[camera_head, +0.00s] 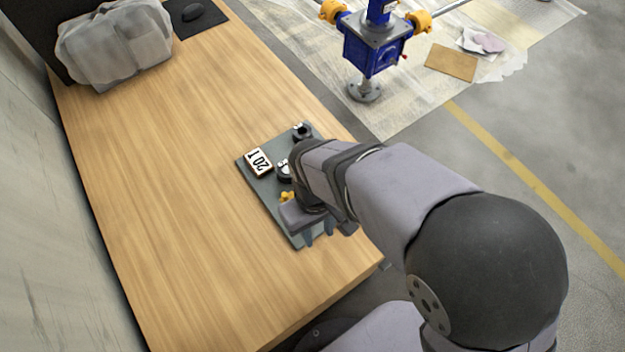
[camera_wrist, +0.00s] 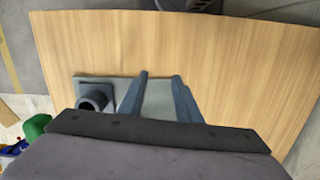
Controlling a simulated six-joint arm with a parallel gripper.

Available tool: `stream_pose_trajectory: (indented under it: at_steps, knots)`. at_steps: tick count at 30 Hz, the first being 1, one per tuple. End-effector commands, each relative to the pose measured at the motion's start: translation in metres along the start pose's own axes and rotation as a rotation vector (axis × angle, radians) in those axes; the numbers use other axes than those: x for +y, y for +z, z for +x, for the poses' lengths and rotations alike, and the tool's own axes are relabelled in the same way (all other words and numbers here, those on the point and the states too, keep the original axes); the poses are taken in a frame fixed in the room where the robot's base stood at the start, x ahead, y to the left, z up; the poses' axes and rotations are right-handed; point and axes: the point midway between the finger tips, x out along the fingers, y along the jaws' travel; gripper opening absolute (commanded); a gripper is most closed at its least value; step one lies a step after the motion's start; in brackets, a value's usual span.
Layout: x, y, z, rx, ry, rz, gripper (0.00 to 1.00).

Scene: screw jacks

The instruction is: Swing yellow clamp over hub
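The yellow clamp (camera_head: 287,197) is a small yellow piece on a grey-green plate (camera_head: 298,238) near the table's right edge. My gripper (camera_head: 319,236) is over the near end of this plate, just beside the clamp, and its wrist hides part of the plate. In the wrist view my gripper (camera_wrist: 161,76) has its two fingers apart with nothing seen between them but plate and table. The yellow clamp cannot be made out there. A hollow dark cylinder (camera_wrist: 93,97) stands on the plate in the wrist view.
A "20 T" label block (camera_head: 258,161) and another dark round part (camera_head: 302,130) sit on the plate. A plastic-wrapped bundle (camera_head: 117,42) lies at the far left. A blue screw jack (camera_head: 375,45) stands on the floor sheet beyond. The table's left side is clear.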

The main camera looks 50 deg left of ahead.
Motion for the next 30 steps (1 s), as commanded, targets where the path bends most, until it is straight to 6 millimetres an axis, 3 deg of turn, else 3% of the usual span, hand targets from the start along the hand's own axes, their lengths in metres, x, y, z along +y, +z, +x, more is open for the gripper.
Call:
stream_pose_trajectory:
  at_steps: [1,3,5,9,12,14,18,25,30]
  knots:
    - [-0.014,-0.020,-0.009,0.018,0.004,-0.049,0.31]
    - [-0.022,-0.044,-0.018,0.044,0.007,-0.090,0.31]
    - [-0.022,-0.064,-0.028,0.069,0.008,-0.110,0.31]
    - [-0.022,-0.104,-0.067,0.143,0.014,-0.167,0.31]
    - [-0.023,-0.120,-0.093,0.175,0.020,-0.217,0.31]
    - [-0.023,-0.121,-0.104,0.167,0.023,-0.262,0.31]
    - [-0.022,-0.103,-0.099,0.098,0.020,-0.347,0.31]
    - [-0.022,-0.103,-0.097,0.098,0.021,-0.368,0.31]
    - [-0.022,-0.104,-0.085,0.096,0.020,-0.367,0.31]
